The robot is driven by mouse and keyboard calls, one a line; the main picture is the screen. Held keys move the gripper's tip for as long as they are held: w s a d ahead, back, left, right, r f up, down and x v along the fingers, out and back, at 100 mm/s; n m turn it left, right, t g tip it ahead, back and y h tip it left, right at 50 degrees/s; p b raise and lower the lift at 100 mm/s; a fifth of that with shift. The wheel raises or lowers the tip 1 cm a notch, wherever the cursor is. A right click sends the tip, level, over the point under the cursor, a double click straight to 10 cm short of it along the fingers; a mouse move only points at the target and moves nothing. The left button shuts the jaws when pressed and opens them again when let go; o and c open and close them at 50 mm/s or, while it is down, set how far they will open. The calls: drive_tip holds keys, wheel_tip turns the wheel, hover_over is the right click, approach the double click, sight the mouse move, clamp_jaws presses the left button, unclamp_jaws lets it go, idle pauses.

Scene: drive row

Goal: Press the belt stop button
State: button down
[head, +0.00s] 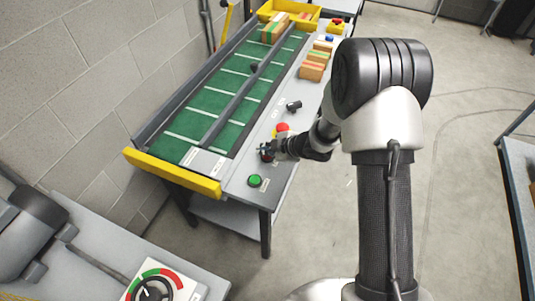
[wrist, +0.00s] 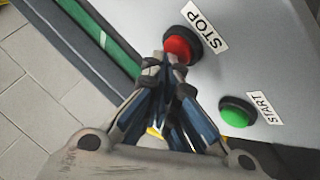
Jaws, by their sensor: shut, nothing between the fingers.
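The red stop button (wrist: 180,46) sits in a black ring on the grey panel, with a white STOP label (wrist: 206,28) beside it in the wrist view. My gripper (wrist: 165,62) is shut and empty. Its fingertips overlap the near edge of the red button in the wrist view; I cannot tell whether they touch it. In the head view my gripper (head: 264,151) is over the front end of the belt table and mostly hides the stop button. The green start button (wrist: 236,115) with its START label is to the lower right in the wrist view.
The green belt (head: 215,103) lies left of the panel, with a yellow end bar (head: 172,173). A red and yellow button (head: 282,128) and a black knob (head: 294,106) stand behind my gripper. Boxes (head: 313,68) lie farther back. Open floor is at right.

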sight(266, 156)
drive_tip(key=shift+f, duration=0.15)
idle(0.5)
drive_tip(key=shift+r+p, duration=0.55)
wheel_tip(266, 156, up, 6)
drive_tip(key=p, duration=0.5)
drive_tip(key=shift+p, duration=0.3)
idle(0.5)
